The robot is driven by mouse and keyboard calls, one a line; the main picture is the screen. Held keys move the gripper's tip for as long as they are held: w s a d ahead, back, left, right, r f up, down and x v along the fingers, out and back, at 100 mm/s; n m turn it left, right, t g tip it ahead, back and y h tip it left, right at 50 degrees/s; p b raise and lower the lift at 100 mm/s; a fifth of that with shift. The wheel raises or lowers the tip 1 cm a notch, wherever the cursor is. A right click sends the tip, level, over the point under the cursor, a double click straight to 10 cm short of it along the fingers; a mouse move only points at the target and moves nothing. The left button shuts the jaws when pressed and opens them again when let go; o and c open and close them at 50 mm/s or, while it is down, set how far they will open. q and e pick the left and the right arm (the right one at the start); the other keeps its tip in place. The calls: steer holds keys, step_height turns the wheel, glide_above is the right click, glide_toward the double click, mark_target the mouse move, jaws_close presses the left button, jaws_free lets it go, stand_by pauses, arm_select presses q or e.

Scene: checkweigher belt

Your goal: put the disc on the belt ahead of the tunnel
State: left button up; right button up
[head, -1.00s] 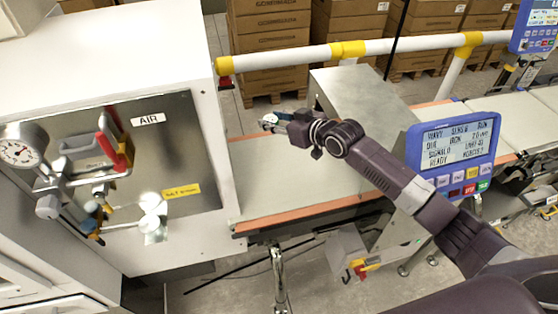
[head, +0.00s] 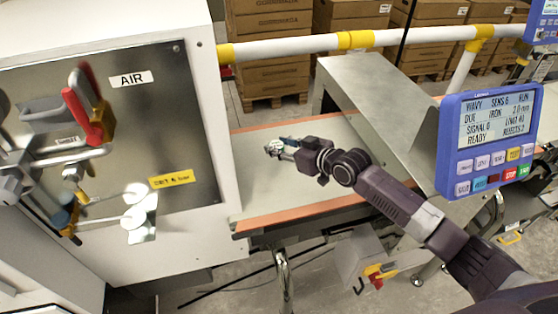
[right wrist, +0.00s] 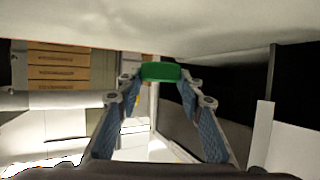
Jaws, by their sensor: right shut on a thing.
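A green disc (right wrist: 160,72) is held between the fingertips of my right gripper in the right wrist view, seen edge-on. In the head view the right gripper (head: 277,148) is over the light grey belt (head: 255,188), left of the steel tunnel (head: 378,92). The disc is too small to make out clearly there. In the wrist view a pale surface lies close above the disc in the picture; whether they touch I cannot tell. My left gripper is not in view.
A white cabinet with an AIR panel (head: 190,110) stands at the left end of the belt. A blue display (head: 490,138) stands at the right, near my right arm. A white and yellow rail (head: 290,47) runs behind. Bare belt surrounds the gripper.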

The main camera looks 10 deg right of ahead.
mark_target(280, 162)
steer(key=f+b, duration=0.2)
steer(key=f, duration=0.1)
steer(key=shift+s+d+f+b, duration=0.1)
steer(key=shift+s+f+b, duration=0.1)
steer(key=shift+b, duration=0.2)
steer(key=shift+w+f, duration=0.1)
steer(key=shift+f, duration=0.2)
steer(key=shift+w, duration=0.1)
steer(key=shift+r, duration=0.1)
steer(key=o, duration=1.1)
steer(key=shift+f, duration=0.2)
steer(key=shift+o, duration=0.2)
steer(key=shift+r, duration=0.1)
